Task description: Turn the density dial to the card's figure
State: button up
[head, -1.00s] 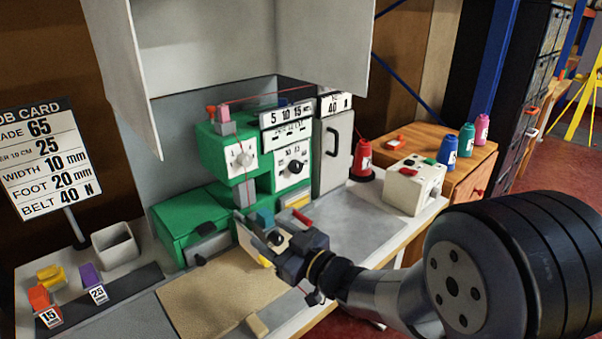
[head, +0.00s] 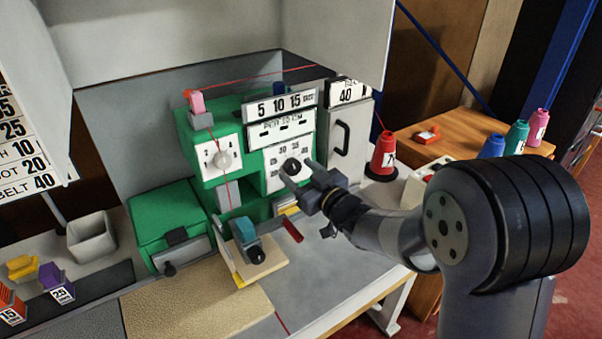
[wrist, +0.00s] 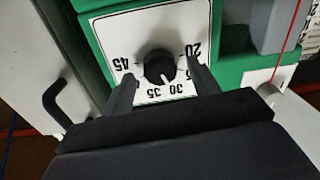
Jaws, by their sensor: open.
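The density dial is a black round knob (head: 291,166) on a white plate with a number scale, on the green machine (head: 180,217). In the wrist view the black knob (wrist: 159,67) appears upside down, its white mark pointing near 30. My gripper (head: 300,179) is open in front of this dial. In the wrist view the fingers of my gripper (wrist: 164,82) stand on either side of the knob, apart from it, partly covering the scale. The job card (head: 25,125) at the left is cut off by the frame edge; a 25 shows on it.
A white knob (head: 222,160) sits left of the dial. A teal-topped piece (head: 245,232) and a red lever (head: 292,230) lie below.

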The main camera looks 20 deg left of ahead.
jog(key=shift+c, duration=0.4)
jog(key=c, duration=0.9)
jog(key=shift+f+n+b, duration=0.1)
jog(key=shift+n+b, duration=0.2)
jog(key=shift+b, duration=0.15)
jog(key=n+b, duration=0.2)
jog(key=b, duration=0.1)
jog(key=shift+f+n, duration=0.1)
jog(key=shift+n, duration=0.2)
jog(key=shift+n+b, duration=1.9)
jog(key=shift+n, duration=0.3)
jog(key=shift+r, duration=0.25)
